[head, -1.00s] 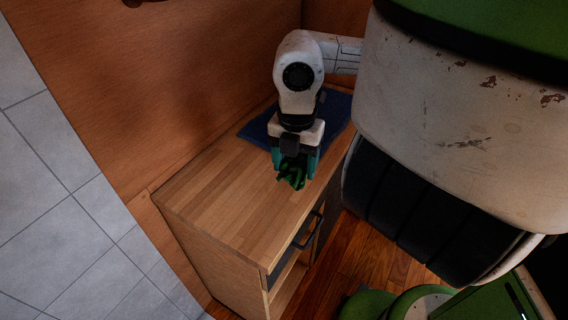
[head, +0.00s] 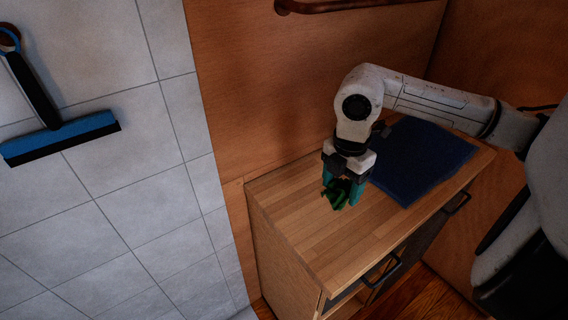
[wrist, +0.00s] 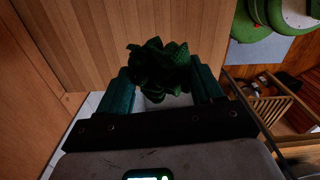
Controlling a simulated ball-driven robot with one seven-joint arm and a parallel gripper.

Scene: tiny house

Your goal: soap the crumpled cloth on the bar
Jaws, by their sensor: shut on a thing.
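The crumpled cloth (head: 338,193) is dark green and bunched up. My gripper (head: 341,191) is shut on it and holds it over the wooden cabinet top, left of the blue mat. In the wrist view the cloth (wrist: 158,68) sits between the two teal fingers of my gripper (wrist: 160,90). I cannot tell whether the cloth touches the wood. I do not see a bar of soap in these frames.
A dark blue mat (head: 420,160) lies on the wooden cabinet top (head: 330,235), whose left part is bare. A brown rail (head: 340,6) is on the wood wall above.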

